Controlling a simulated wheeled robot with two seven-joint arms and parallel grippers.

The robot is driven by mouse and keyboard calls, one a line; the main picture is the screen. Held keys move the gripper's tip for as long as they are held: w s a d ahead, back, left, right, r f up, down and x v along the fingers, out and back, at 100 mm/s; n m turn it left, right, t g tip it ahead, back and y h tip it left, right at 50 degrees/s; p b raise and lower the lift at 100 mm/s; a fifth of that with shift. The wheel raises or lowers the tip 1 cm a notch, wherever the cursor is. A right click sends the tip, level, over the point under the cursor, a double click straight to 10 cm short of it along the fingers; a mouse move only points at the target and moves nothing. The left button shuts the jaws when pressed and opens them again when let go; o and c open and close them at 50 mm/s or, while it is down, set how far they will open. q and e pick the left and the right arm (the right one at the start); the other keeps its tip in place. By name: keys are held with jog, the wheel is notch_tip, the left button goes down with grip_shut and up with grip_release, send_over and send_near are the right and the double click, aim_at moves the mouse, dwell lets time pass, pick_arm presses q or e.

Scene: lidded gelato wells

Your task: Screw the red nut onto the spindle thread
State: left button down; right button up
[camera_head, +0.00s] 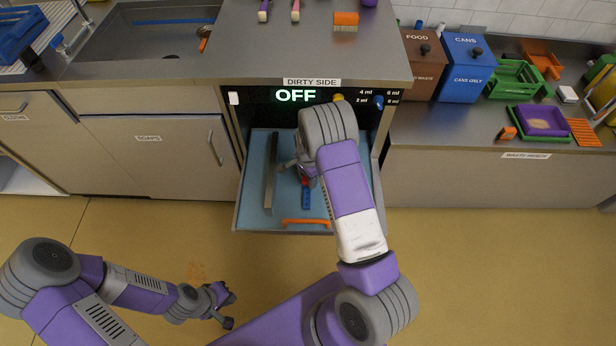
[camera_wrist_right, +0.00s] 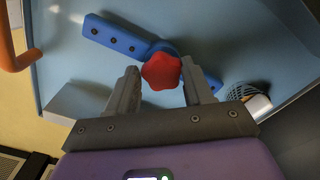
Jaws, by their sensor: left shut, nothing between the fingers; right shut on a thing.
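The red nut (camera_wrist_right: 161,72) is a lobed knob between the two fingers of my right gripper (camera_wrist_right: 162,82), which is shut on it. A blue bar with dark holes (camera_wrist_right: 115,36) lies under and beside the nut; its blue end also shows in the head view (camera_head: 306,201). The spindle thread is hidden, so I cannot tell whether the nut sits on it. In the head view my right gripper is down in the pulled-out light blue tray, mostly hidden by my arm. My left gripper (camera_head: 229,308) is shut and empty, low over the floor at the left.
The blue tray (camera_head: 251,205) has an orange handle (camera_head: 305,222) at its front and a long grey piece (camera_head: 270,172) on its left. The machine's display (camera_head: 295,95) reads OFF. A counter stands above it, with FOOD (camera_head: 424,62) and CANS (camera_head: 466,67) bins to the right.

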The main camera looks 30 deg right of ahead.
jog(key=m, duration=0.3)
jog(key=shift+w+m, duration=0.1)
jog(key=shift+m, duration=0.2)
jog(key=o, duration=1.2)
jog(key=shift+o, duration=0.2)
jog(key=shift+n, duration=0.4)
jog(key=shift+c, duration=0.2)
